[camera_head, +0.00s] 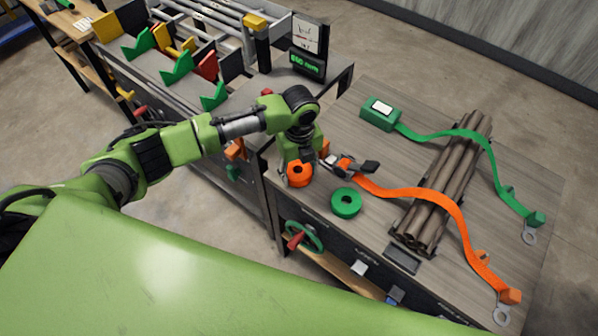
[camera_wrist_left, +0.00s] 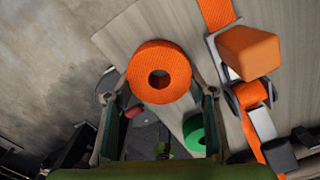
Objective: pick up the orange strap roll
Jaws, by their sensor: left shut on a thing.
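The orange strap roll (camera_head: 299,175) is at the left edge of the table, under my left gripper (camera_head: 298,162). In the left wrist view the orange strap roll (camera_wrist_left: 159,72) sits between the two fingers of my left gripper (camera_wrist_left: 160,90), which is shut on it. Whether the roll touches the table top cannot be told. A green strap roll (camera_head: 346,202) lies on the table to the right of it and shows partly in the left wrist view (camera_wrist_left: 194,134). My right gripper is not in view.
An orange strap with a ratchet (camera_head: 345,165) and a green strap (camera_head: 430,134) with a green box (camera_head: 380,113) run across a bundle of brown pipes (camera_head: 447,180). A bench with coloured brackets (camera_head: 176,68) stands at the upper left. A green handwheel (camera_head: 304,236) is on the table's front.

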